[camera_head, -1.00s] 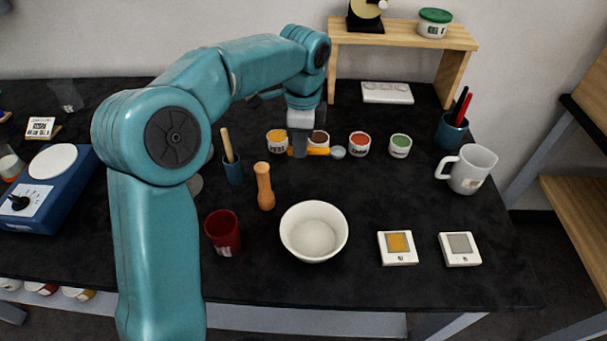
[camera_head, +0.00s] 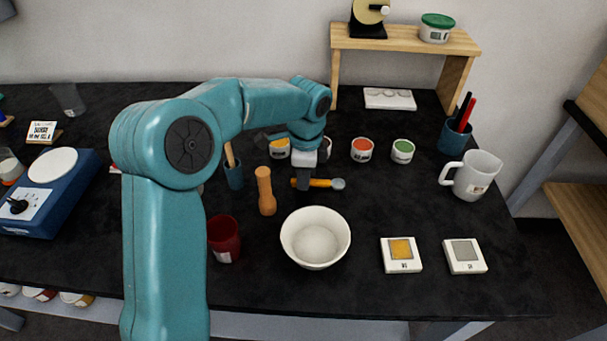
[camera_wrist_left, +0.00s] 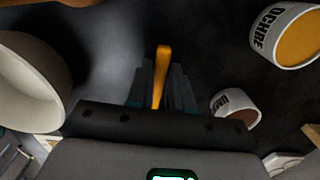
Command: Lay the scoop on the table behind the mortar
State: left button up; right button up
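The scoop (camera_head: 323,183), with an orange handle and a small grey bowl, is held sideways in my left gripper (camera_head: 303,184). In the left wrist view, the handle (camera_wrist_left: 161,72) stands between the closed fingers. The gripper points down, behind the white mortar (camera_head: 315,262) and close to the table's surface; I cannot tell whether the scoop touches it. The mortar also shows at the left of the wrist view (camera_wrist_left: 30,88). My right gripper is not in view.
The wooden pestle (camera_head: 266,191) stands left of the scoop, with a dark red cup (camera_head: 224,240) nearer the front. Behind are pigment pots, including the orange-red one (camera_head: 362,150) and the green one (camera_head: 402,151). Table right of the scoop is clear up to the white mug (camera_head: 474,176).

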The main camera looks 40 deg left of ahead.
pick_arm(q)
jog(key=shift+o, duration=1.2)
jog(key=shift+r, duration=0.1)
notch_tip(320, 180, up, 12)
jog(key=p, duration=0.2)
jog(key=shift+d, duration=0.2)
jog(key=shift+w+r, duration=0.1)
jog(key=shift+r, duration=0.1)
